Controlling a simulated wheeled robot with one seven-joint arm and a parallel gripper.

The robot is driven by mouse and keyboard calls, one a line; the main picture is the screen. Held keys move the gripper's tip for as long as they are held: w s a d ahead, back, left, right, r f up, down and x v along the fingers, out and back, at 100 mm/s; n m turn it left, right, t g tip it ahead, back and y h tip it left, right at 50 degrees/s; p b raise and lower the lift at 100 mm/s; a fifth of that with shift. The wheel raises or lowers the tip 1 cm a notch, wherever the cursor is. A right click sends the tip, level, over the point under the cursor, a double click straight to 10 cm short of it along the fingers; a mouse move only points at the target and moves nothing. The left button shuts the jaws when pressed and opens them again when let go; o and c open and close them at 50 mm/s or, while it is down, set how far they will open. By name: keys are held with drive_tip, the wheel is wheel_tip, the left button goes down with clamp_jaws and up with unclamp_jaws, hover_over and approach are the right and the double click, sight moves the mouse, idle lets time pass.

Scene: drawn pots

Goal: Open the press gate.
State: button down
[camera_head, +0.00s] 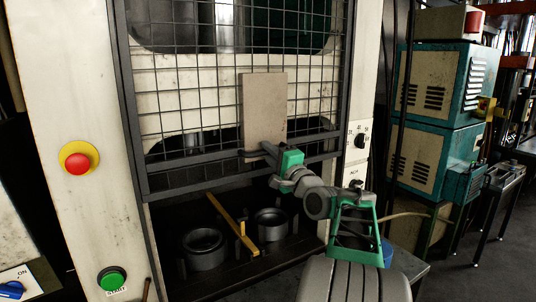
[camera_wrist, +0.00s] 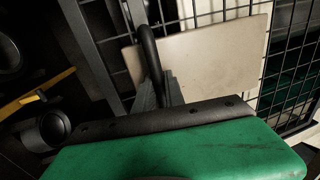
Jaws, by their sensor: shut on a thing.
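The press gate (camera_head: 190,95) is a dark-framed wire mesh panel across the front of the press. Its lower edge hangs above the press bed, with an open gap beneath it. The mesh also shows in the wrist view (camera_wrist: 290,55). My gripper (camera_head: 266,151) is at the gate's lower bar, in front of a beige plate (camera_head: 263,100). In the wrist view, a dark curved handle (camera_wrist: 149,50) runs down between my fingers (camera_wrist: 157,92), which are shut on it. The handle is mostly hidden by my gripper in the head view.
Two round dies, left (camera_head: 204,246) and right (camera_head: 270,222), stand on the bed below the gate, with a yellow bar (camera_head: 230,220) between them. A red stop button (camera_head: 77,163) and green start button (camera_head: 112,279) are on the left post. A teal cabinet (camera_head: 440,85) stands right.

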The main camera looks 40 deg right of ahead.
drive_tip(key=shift+r, duration=0.1)
drive_tip(key=c, duration=1.4)
unclamp_jaws()
drive_tip(key=shift+c, duration=0.2)
drive_tip(key=d+b+v, duration=0.1)
drive_tip(key=b+v, duration=0.1)
drive_tip(key=v, duration=0.5)
drive_tip(key=shift+s+a+b, duration=0.35)
drive_tip(key=shift+s+a, duration=0.05)
drive_tip(key=shift+a, duration=0.15)
